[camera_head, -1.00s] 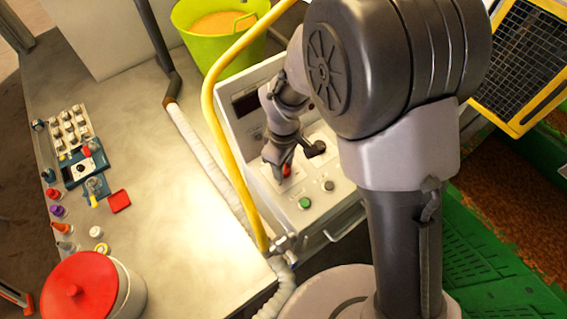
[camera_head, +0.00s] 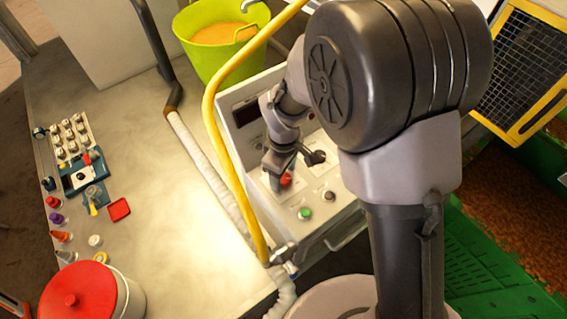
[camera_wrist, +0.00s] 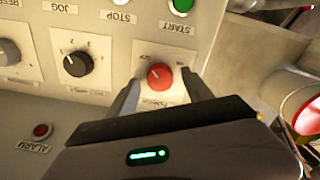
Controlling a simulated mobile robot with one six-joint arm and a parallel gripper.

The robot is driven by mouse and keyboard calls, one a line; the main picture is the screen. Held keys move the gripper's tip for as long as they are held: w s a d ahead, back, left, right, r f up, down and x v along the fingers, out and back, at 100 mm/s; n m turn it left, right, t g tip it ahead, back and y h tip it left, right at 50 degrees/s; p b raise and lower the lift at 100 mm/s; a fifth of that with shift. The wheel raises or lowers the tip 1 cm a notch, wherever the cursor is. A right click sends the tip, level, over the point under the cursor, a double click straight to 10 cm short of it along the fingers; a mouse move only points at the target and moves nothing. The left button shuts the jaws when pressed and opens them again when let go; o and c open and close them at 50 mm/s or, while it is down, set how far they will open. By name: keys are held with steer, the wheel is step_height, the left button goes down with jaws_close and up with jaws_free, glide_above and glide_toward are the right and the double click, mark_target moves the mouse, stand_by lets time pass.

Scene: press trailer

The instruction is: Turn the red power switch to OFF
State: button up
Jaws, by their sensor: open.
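The red power switch (camera_wrist: 160,76) is a round red knob with a pale pointer mark on the light panel (camera_wrist: 110,58); the small labels around it are too blurred to read. It also shows in the head view (camera_head: 286,180), beside my gripper (camera_head: 278,178). In the wrist view my gripper (camera_wrist: 160,86) is open, with one finger on each side of the knob. A gap of bare panel shows between each finger and the knob, so it is not gripped. I cannot tell how deep the fingers reach.
A black selector knob (camera_wrist: 76,64) lies left of the switch, and a green start button (camera_wrist: 181,5) lies beyond it. A red alarm lamp (camera_wrist: 42,130) is at lower left. A yellow curved rail (camera_head: 210,120) passes left of the control box in the head view.

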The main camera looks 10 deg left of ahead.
mark_target(284, 178)
step_height(284, 178, up, 17)
steer(key=p, duration=0.3)
